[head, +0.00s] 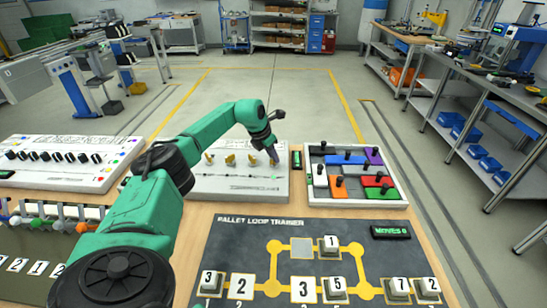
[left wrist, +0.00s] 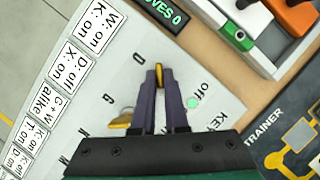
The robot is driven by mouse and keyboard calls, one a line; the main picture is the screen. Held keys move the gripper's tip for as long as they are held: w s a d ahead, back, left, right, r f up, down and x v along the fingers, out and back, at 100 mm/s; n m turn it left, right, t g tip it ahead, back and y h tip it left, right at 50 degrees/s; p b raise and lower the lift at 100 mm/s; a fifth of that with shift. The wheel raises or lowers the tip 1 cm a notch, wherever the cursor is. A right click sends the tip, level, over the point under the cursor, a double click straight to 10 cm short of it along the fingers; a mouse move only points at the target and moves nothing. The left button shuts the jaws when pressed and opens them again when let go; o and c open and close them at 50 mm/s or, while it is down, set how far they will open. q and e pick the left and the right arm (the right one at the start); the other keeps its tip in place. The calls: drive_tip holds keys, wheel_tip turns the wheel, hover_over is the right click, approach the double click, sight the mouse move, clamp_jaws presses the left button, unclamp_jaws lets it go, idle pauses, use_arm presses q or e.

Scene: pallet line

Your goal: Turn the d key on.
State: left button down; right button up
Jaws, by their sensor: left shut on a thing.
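The white key panel (head: 236,188) stands on the table in the middle of the head view, with several yellow keys (head: 230,160) in a row. My left gripper (head: 274,158) is at the row's right end. In the left wrist view its two purple fingers (left wrist: 159,74) are shut on a yellow key (left wrist: 159,70), beside a letter that looks like D. The fingers hide much of this key, so its turn is hard to tell. Another yellow key (left wrist: 122,121) lies beside the fingers, near a G. A green lamp (left wrist: 193,102) shows near the word "on". My right gripper is out of view.
A tray of coloured blocks (head: 396,201) stands right of the panel. The dark pallet loop trainer (head: 220,240) lies in front, and a white board with black knobs (head: 60,178) is at left. Rule cards (left wrist: 72,70) line the panel's edge.

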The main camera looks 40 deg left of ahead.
use_arm(q)
drive_tip(key=c, duration=0.9)
unclamp_jaws()
drive_tip(key=shift+c, duration=0.2)
drive_tip(key=b+v, duration=0.1)
drive_tip(key=v, duration=1.3)
drive_tip(key=shift+s+r+b, duration=0.2)
drive_tip(key=shift+r+b, duration=0.05)
drive_tip(key=shift+b, duration=0.1)
drive_tip(key=shift+f, duration=0.1)
